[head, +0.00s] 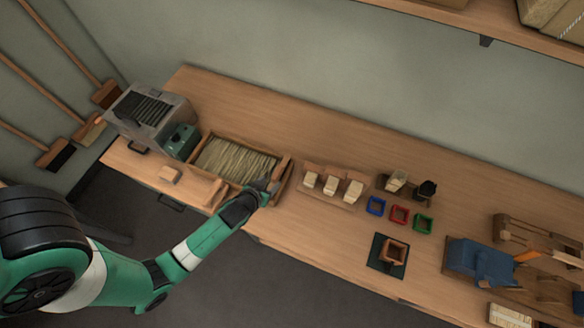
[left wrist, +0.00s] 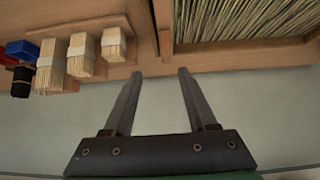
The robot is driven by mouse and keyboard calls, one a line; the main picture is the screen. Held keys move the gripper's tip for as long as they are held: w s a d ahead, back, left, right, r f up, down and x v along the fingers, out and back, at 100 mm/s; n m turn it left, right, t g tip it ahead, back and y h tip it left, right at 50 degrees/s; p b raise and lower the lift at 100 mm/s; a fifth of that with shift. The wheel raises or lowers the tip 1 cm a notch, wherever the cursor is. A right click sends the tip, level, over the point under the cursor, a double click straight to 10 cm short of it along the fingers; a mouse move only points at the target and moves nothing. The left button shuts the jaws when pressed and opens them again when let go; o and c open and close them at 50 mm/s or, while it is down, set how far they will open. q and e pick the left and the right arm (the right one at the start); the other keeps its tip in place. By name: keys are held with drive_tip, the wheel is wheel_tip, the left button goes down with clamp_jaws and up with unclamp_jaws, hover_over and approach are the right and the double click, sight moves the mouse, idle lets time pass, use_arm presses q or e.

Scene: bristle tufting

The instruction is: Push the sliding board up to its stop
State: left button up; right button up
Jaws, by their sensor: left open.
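A shallow wooden tray of long pale bristles (head: 236,160) stands on the bench; the bristles also show at the upper right of the left wrist view (left wrist: 245,18). An upright wooden board (head: 286,170) at its right end appears to be the sliding board; in the left wrist view its edge (left wrist: 165,42) shows beyond the fingertips. My left gripper (head: 268,186) is over the tray's right end, beside this board. In the left wrist view its fingers (left wrist: 160,73) are apart with nothing between them. Contact with the board cannot be told. My right gripper is out of view.
A rack with tied bristle bundles (head: 331,187) stands just right of the tray. Beyond it are blue, red and green frames (head: 398,214). A grey machine (head: 150,108) stands left of the tray. The bench behind the tray is clear up to the wall.

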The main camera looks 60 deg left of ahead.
sight(277, 172)
use_arm(q)
drive_tip(key=b+x, duration=0.1)
drive_tip(key=x, duration=0.2)
drive_tip(key=b+x, duration=0.1)
drive_tip(key=x, duration=0.3)
drive_tip(key=a+b+x, duration=0.1)
drive_tip(key=x, duration=0.2)
drive_tip(key=shift+s+a+f+b, duration=0.15)
drive_tip(key=shift+a+f+b, duration=0.05)
drive_tip(key=shift+f+b, duration=0.1)
drive_tip(key=shift+r, duration=0.1)
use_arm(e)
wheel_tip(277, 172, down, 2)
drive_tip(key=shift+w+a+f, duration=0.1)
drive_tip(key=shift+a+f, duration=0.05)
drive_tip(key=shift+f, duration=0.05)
use_arm(q)
clamp_jaws()
idle(0.8)
